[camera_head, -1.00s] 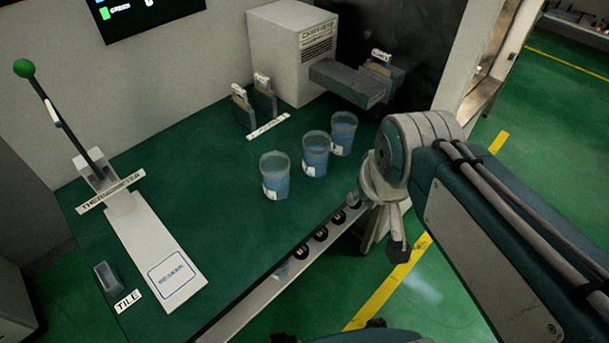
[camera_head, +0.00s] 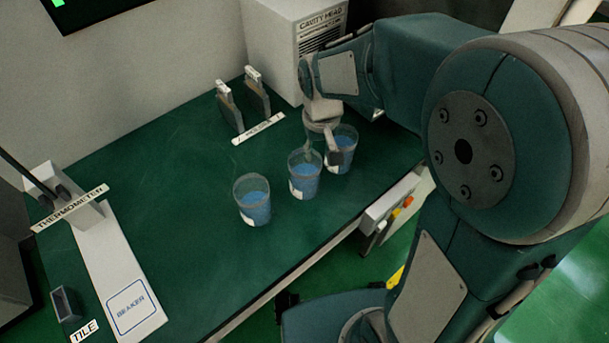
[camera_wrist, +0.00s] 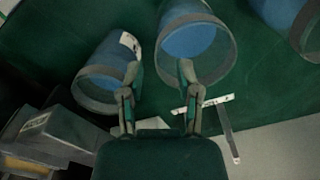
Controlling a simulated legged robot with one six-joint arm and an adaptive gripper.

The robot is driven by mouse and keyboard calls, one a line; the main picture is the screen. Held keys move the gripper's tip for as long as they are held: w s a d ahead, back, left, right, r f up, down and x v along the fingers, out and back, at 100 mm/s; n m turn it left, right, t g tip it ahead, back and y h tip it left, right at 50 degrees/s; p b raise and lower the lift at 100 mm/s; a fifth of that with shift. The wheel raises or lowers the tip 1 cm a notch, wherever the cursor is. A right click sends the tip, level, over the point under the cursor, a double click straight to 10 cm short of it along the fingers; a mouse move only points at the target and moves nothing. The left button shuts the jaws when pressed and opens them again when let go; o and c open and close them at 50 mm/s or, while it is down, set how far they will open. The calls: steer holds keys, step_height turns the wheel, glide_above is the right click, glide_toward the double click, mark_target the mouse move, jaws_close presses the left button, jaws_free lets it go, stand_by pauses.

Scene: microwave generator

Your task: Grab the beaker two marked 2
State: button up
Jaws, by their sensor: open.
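Three clear beakers with blue liquid stand in a row: the left beaker (camera_head: 253,205), the middle beaker (camera_head: 303,180) and the right beaker (camera_head: 346,152). Each of the left and middle ones shows a white label, but no number is readable, so I cannot tell which is marked 2. My gripper (camera_head: 321,153) is open and empty, pointing down at the middle and right beakers. In the wrist view my gripper (camera_wrist: 161,76) has its fingers apart, one overlapping a beaker (camera_wrist: 107,75) on the left, the other overlapping the rim of the central beaker (camera_wrist: 195,35). Contact is unclear.
A white cavity head box (camera_head: 290,40) stands behind my arm. Two upright holders (camera_head: 243,100) are behind the beakers. A thermometer stand (camera_head: 65,195), a white beaker-marked plate (camera_head: 125,290) and a small tile block (camera_head: 66,303) are at left. The green bench between is clear.

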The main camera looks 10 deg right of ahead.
steer(key=f, duration=0.6)
steer(key=shift+s+f, duration=0.2)
steer(key=shift+f, duration=0.1)
jaws_close()
